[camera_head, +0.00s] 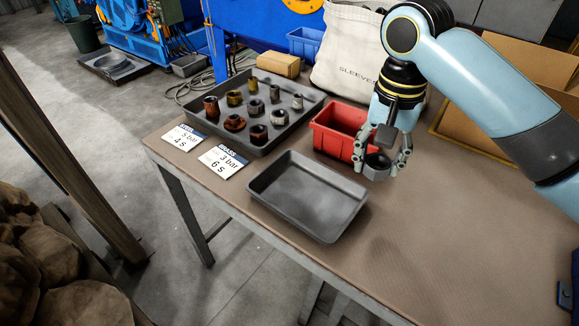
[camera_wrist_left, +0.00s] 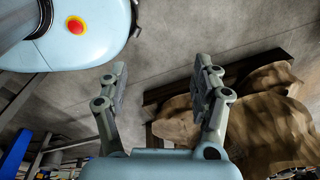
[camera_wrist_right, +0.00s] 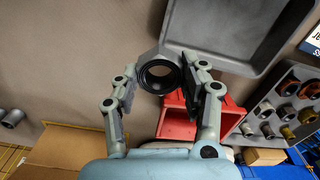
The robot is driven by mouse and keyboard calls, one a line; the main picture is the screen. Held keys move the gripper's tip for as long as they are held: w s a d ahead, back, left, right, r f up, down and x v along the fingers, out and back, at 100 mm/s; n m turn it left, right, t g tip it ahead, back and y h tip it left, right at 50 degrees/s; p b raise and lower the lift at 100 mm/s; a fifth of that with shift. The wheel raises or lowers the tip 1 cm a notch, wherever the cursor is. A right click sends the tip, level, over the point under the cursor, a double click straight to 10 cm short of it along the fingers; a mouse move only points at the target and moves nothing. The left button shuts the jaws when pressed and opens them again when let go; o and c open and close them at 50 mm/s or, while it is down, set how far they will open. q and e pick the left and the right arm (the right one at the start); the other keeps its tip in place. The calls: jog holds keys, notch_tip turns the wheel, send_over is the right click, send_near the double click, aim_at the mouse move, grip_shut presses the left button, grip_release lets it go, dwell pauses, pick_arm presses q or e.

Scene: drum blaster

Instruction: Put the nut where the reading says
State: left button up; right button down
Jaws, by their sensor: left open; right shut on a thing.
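My right gripper (camera_head: 383,152) is shut on a grey hexagonal nut (camera_head: 377,163), held above the bench between the red bin and the empty grey tray. The right wrist view shows the nut (camera_wrist_right: 158,73) with a dark threaded hole between the fingertips. Two cards lie on the bench: one (camera_head: 184,137) shows "5 bar, 4 s", the other (camera_head: 222,161) "3 bar, 6 s"; their headings are too small to read surely. A dark tray (camera_head: 291,136) holds several rusty, brassy and grey fittings. My left gripper (camera_wrist_left: 160,85) is open and empty over the floor, outside the head view.
The red bin (camera_head: 325,142) stands behind the empty grey tray (camera_head: 261,204). A canvas bag (camera_head: 342,75), a yellow-brown block (camera_head: 278,65) and a blue bin (camera_head: 303,38) are behind. A cardboard box (camera_head: 540,62) is at the back right. The bench's front right is clear.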

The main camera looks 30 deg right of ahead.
jog(key=b, duration=0.2)
send_over(307, 198)
jog(key=f, duration=0.6)
jog(key=shift+s+d, duration=0.2)
jog(key=shift+d, duration=0.05)
jog(key=shift+w+a+f, duration=0.1)
jog(key=shift+w+a, duration=0.1)
jog(key=shift+f, duration=0.3)
notch_tip(307, 198, down, 3)
jog(key=shift+f+b, duration=0.2)
jog(key=shift+b, duration=0.25)
pick_arm(q)
jog(key=f, duration=0.2)
jog(key=shift+s+d+f, duration=0.1)
jog(key=shift+s+f, duration=0.15)
jog(key=shift+f, duration=0.05)
pick_arm(e)
jog(key=shift+f, duration=0.1)
jog(key=shift+f, duration=0.25)
pick_arm(q)
jog(key=shift+s+r, duration=0.1)
jog(key=shift+s, duration=0.05)
pick_arm(e)
jog(key=c, duration=0.7)
grip_release()
